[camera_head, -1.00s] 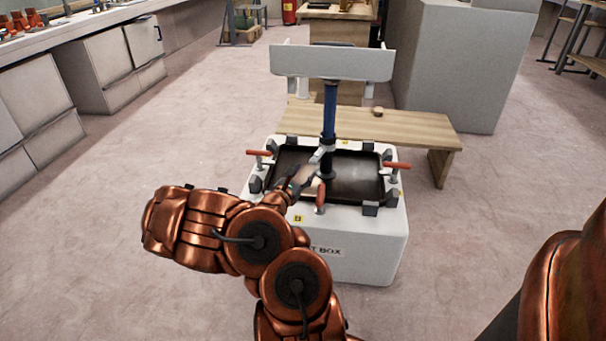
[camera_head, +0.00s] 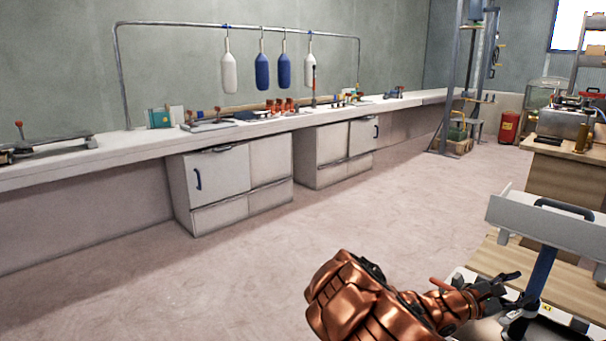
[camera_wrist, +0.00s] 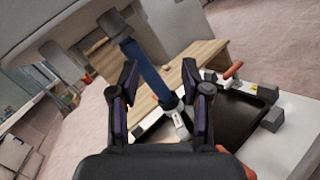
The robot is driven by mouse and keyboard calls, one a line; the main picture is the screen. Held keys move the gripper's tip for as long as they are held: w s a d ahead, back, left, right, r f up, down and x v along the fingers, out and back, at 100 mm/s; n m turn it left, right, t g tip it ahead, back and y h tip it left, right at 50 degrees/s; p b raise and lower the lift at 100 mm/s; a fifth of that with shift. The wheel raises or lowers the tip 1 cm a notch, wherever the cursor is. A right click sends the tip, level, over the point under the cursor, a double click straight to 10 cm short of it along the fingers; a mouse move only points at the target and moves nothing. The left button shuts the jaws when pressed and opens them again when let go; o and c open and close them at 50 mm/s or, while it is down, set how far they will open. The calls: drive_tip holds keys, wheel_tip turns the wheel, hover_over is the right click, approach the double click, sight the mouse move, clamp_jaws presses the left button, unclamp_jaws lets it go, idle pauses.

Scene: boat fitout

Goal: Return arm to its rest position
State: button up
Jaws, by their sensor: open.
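My gripper (camera_head: 503,287) is open, at the lower right of the head view, at the end of my copper arm. It is close to the blue post (camera_head: 541,278) that carries a grey tray-like panel (camera_head: 550,224). In the wrist view my gripper (camera_wrist: 160,88) has its two dark fingers spread with nothing held. The blue post (camera_wrist: 147,68) shows beyond them, between the fingers in the picture. I cannot tell how wide the gap to the post is.
The white box top (camera_wrist: 285,150) has a black recess (camera_wrist: 228,120), clamps and a red handle (camera_wrist: 233,70). A wooden bench (camera_head: 490,262) stands behind it. A long white counter (camera_head: 140,144) runs along the wall. Open floor (camera_head: 250,270) lies left of my arm.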

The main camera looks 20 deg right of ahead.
drive_tip(key=s+a+r+m+g+y+p, duration=0.2)
drive_tip(key=s+a+r+m+p, duration=0.15)
drive_tip(key=r, duration=0.35)
drive_tip(key=s+a+r+m+g+y+p, duration=0.1)
drive_tip(key=s+a+r+m+y+p, duration=0.15)
drive_tip(key=a+r+p, duration=0.35)
drive_tip(key=s+a+r+m+g+y+p, duration=0.2)
drive_tip(key=s+a+r+m+p, duration=0.2)
drive_tip(key=r, duration=0.5)
drive_tip(key=s+a+r+t+y+p, duration=0.1)
drive_tip(key=a+r+t+y+p, duration=0.1)
drive_tip(key=a+r+y+p, duration=0.2)
drive_tip(key=s+a+r+t+y+p, duration=0.1)
drive_tip(key=a+r+y+p, duration=0.3)
drive_tip(key=a+p, duration=0.6)
drive_tip(key=s+a+r+t+y+p, duration=0.1)
drive_tip(key=a+r+t+y+p, duration=0.3)
drive_tip(key=a, duration=1.9)
drive_tip(key=r+p, duration=0.1)
drive_tip(key=p, duration=0.2)
drive_tip(key=shift+a+r+p, duration=0.3)
drive_tip(key=shift+a+r, duration=0.05)
drive_tip(key=shift+a, duration=0.05)
drive_tip(key=shift+y, duration=0.25)
drive_tip(key=shift+c, duration=0.6)
drive_tip(key=shift+d, duration=0.2)
